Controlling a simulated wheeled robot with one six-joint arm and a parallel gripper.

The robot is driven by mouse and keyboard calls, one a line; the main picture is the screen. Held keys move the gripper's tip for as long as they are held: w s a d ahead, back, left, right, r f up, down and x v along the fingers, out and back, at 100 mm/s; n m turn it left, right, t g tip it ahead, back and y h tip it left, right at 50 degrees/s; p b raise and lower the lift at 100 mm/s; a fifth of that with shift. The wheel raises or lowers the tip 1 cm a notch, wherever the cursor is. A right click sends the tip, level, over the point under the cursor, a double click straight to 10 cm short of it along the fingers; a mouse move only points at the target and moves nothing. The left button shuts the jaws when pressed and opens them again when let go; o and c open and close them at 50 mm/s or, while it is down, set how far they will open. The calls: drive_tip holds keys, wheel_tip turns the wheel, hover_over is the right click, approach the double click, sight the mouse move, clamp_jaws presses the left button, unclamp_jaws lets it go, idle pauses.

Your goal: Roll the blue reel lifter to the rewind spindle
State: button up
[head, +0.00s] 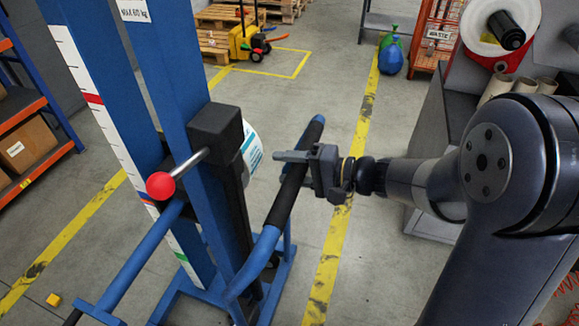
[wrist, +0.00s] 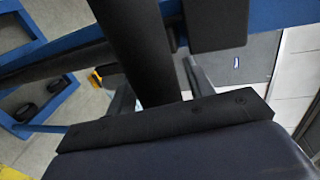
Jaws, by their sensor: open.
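The blue reel lifter (head: 178,75) stands at the left in the head view, with a scale on its mast, a red-knobbed lever (head: 160,186) and a blue push handle with a black grip (head: 284,205). My gripper (head: 285,158) is at the upper part of that grip, its fingers reaching across it. In the wrist view the black grip (wrist: 135,45) runs between my two spread fingers (wrist: 160,90); contact cannot be told. The likely rewind spindle (head: 507,31) is a black hub in a white roll (head: 483,16) at the upper right.
A grey machine cabinet (head: 447,110) stands right, behind my arm. A blue-orange rack (head: 45,140) with boxes is at left. Grey floor between the lifter and cabinet is open, crossed by a yellow line (head: 343,215).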

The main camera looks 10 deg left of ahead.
drive_tip(key=shift+c, duration=0.4)
clamp_jaws()
drive_tip(key=shift+d+f, duration=0.1)
drive_tip(key=shift+d, duration=0.05)
